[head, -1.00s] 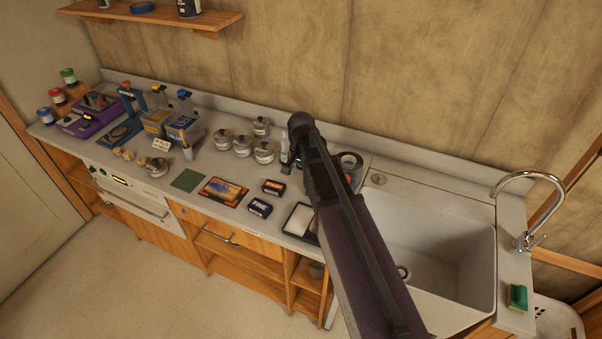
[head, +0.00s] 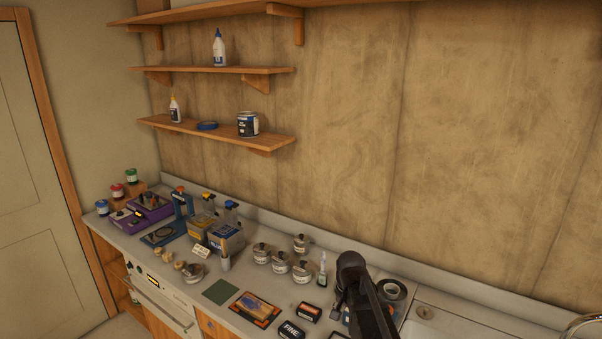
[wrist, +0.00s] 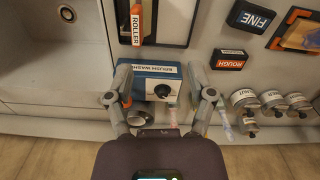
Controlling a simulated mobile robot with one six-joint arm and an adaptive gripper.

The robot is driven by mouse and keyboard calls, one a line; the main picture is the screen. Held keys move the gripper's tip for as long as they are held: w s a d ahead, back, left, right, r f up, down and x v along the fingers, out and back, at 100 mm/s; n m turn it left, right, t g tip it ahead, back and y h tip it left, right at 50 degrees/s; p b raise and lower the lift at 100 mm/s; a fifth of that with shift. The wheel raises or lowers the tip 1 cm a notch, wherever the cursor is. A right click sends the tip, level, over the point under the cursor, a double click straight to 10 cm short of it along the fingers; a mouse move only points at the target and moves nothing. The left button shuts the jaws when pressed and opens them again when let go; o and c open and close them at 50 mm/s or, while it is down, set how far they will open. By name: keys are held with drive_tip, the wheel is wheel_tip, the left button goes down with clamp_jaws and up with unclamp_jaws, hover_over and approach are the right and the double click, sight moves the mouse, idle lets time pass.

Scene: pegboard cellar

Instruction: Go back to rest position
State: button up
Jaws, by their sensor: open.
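My gripper (wrist: 158,88) is open in the wrist view, its two grey fingers spread apart with nothing held between them. A blue and white box labelled brush wash (wrist: 160,72) lies below, between and beyond the fingers; I cannot tell the exact gap. In the head view my dark arm reaches up from the lower edge to the counter, just left of the sink.
Labelled metal jars (head: 281,262), a FINE block (head: 291,330) and a small bottle (head: 322,270) stand left of my arm. Wall shelves (head: 215,132) hang at upper left; the right wall is clear.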

drive_tip(key=s+d+f+n+b, duration=0.1)
drive_tip(key=s+f+n+b, duration=0.1)
drive_tip(key=s+f+b, duration=0.2)
drive_tip(key=s+d+f+n+b, duration=0.2)
drive_tip(key=s+f+n+b, duration=0.1)
drive_tip(key=s, duration=0.5)
drive_tip(key=shift+d+f+b, duration=0.25)
drive_tip(key=shift+f+b, duration=0.2)
drive_tip(key=shift+f, duration=0.55)
drive_tip(key=shift+s, duration=0.1)
